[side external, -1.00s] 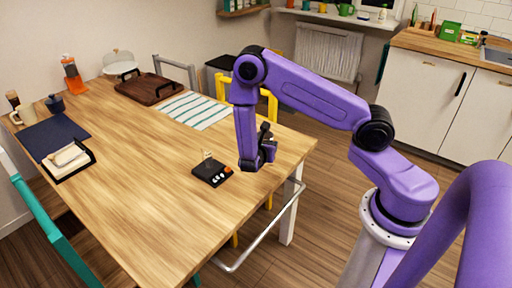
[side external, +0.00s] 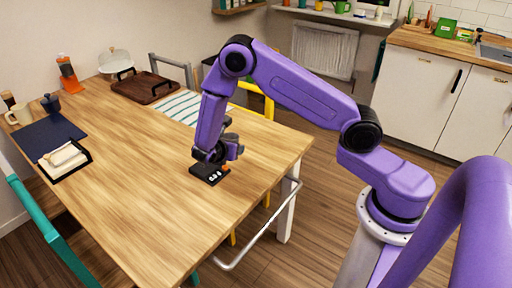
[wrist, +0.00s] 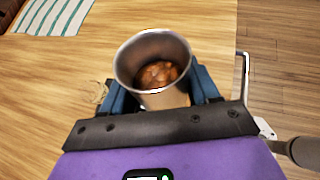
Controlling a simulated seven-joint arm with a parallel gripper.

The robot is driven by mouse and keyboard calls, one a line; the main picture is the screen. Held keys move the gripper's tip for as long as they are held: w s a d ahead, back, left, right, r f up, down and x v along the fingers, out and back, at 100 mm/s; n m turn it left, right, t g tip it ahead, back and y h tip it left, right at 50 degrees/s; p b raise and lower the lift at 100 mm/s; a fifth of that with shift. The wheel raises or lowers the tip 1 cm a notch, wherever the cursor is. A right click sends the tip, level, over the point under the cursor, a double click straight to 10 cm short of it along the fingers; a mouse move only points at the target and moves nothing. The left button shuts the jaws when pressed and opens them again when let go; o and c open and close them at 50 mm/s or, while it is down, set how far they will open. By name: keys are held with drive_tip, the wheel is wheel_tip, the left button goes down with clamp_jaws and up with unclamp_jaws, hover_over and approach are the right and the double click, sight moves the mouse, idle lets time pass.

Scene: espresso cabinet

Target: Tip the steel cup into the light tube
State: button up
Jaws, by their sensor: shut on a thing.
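The steel cup (wrist: 152,50) sits between my gripper's fingers (wrist: 160,88) in the wrist view. The gripper is shut on it. The cup's mouth faces the camera, and brown-orange bits lie inside. In the side view my gripper (side external: 222,150) is just above and over the black block (side external: 207,174), which carries small white and orange pieces. The light tube, which stood at the block's back edge, is hidden behind the gripper there. A pale shape (wrist: 101,92) beside the left finger in the wrist view may be part of it; I cannot tell.
The wooden table (side external: 140,150) is clear around the block. A striped cloth (side external: 185,106), a brown tray (side external: 146,87) and a dark mat (side external: 45,137) lie farther off. The table's right edge is close to the gripper.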

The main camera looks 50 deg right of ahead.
drive_tip(key=w+a+f+g+y, duration=0.1)
drive_tip(key=w+a+y, duration=0.2)
drive_tip(key=w+a, duration=0.3)
drive_tip(key=w, duration=0.3)
drive_tip(key=shift+w+a+n+y, duration=0.15)
drive_tip(key=shift+w+n+y, duration=0.05)
drive_tip(key=shift+n+y, duration=0.2)
drive_tip(key=shift+f, duration=0.15)
drive_tip(key=shift+a+f+y, duration=0.1)
drive_tip(key=shift+f+y, duration=0.2)
drive_tip(key=shift+y, duration=0.3)
drive_tip(key=shift+g, duration=0.3)
drive_tip(key=shift+a+y, duration=0.1)
drive_tip(key=shift+y, duration=0.5)
